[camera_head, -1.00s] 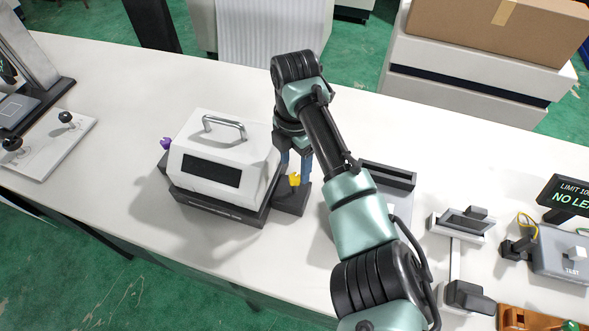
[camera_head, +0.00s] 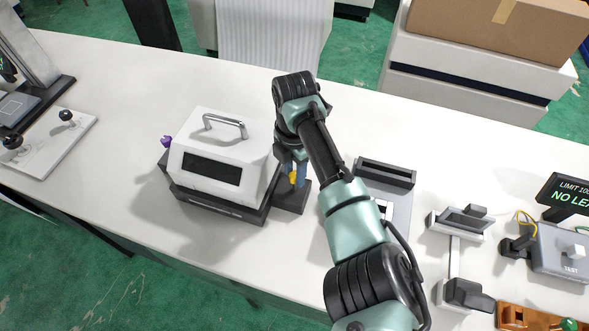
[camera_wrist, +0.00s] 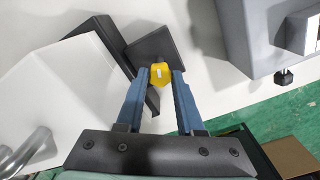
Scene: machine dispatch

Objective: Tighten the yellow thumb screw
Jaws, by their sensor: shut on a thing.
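The yellow thumb screw (camera_wrist: 160,74) sits between the two blue fingertips of my gripper (camera_wrist: 157,80) in the wrist view, and the fingers are closed on its sides. In the head view the yellow screw (camera_head: 293,177) is partly hidden by my gripper (camera_head: 293,172). It stands above a small dark block (camera_head: 292,199) at the right side of the white machine (camera_head: 220,150). The white machine has a metal handle (camera_head: 225,124) on top and a dark front panel. A purple knob (camera_head: 166,142) shows on its left side.
A grey fixture (camera_head: 387,176) with a dark bar stands right of the machine. A clamp-like device (camera_head: 464,222) and a grey test box (camera_head: 566,252) are further right. A white plate (camera_head: 52,146) with black knobs is at the left. The table front is clear before the machine.

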